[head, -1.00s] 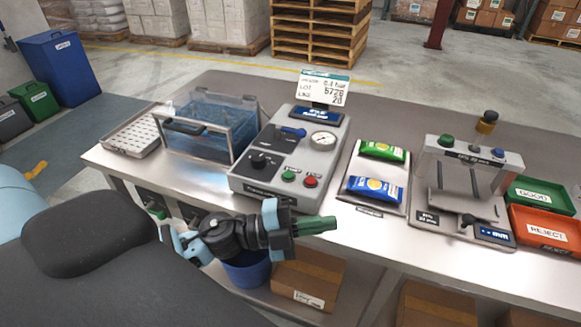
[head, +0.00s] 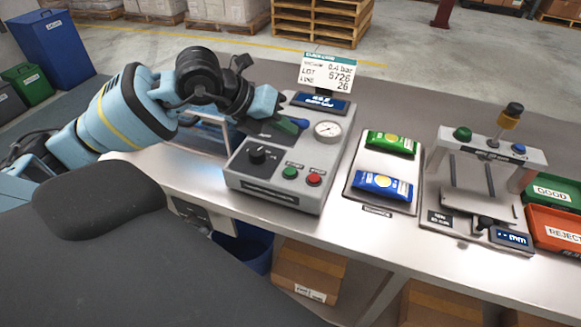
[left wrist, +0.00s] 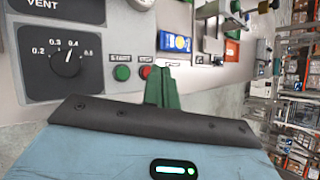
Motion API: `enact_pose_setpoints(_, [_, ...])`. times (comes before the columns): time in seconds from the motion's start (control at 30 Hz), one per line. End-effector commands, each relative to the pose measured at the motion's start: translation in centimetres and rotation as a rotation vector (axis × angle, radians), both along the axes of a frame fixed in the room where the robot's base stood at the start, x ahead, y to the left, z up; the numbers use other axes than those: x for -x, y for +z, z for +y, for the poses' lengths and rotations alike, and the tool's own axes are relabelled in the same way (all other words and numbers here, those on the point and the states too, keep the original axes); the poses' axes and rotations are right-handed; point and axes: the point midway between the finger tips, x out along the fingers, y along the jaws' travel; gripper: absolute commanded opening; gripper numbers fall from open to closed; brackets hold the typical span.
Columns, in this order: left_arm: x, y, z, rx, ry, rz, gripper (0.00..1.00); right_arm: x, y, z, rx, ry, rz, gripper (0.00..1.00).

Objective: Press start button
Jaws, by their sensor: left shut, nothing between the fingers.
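The grey control box (head: 240,172) stands on the steel table, with a dark knob (head: 257,155), a gauge (head: 327,131) and a display. The green start button (head: 290,172) is on its sloped front, left of the red stop button (head: 314,179). Both buttons are uncovered. My left gripper (head: 287,125) is shut and empty, above the box's upper face, beyond the start button. In the left wrist view its green fingers (left wrist: 162,88) point toward the panel, right of the green start button (left wrist: 122,72), partly overlapping the red button (left wrist: 146,72). My right gripper is not in view.
A tray with a green packet (head: 391,143) and a blue packet (head: 383,185) lies right of the box. Farther right are a measuring stand (head: 437,158) and green and orange bins (head: 556,228). My left arm hides much of the clear-lidded tub.

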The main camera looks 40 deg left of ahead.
Motion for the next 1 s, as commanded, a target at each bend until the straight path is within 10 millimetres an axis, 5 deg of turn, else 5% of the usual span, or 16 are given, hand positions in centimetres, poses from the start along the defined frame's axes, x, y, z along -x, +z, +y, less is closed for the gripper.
enact_pose_setpoints(0.37, [0.0,-0.4,0.0,0.001,-0.001,0.003,0.0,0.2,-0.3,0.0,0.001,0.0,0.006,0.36])
enact_pose_setpoints(1.0, [0.1,-7.8,-0.1,0.002,-0.002,0.009,0.0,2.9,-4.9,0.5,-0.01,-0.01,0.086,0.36])
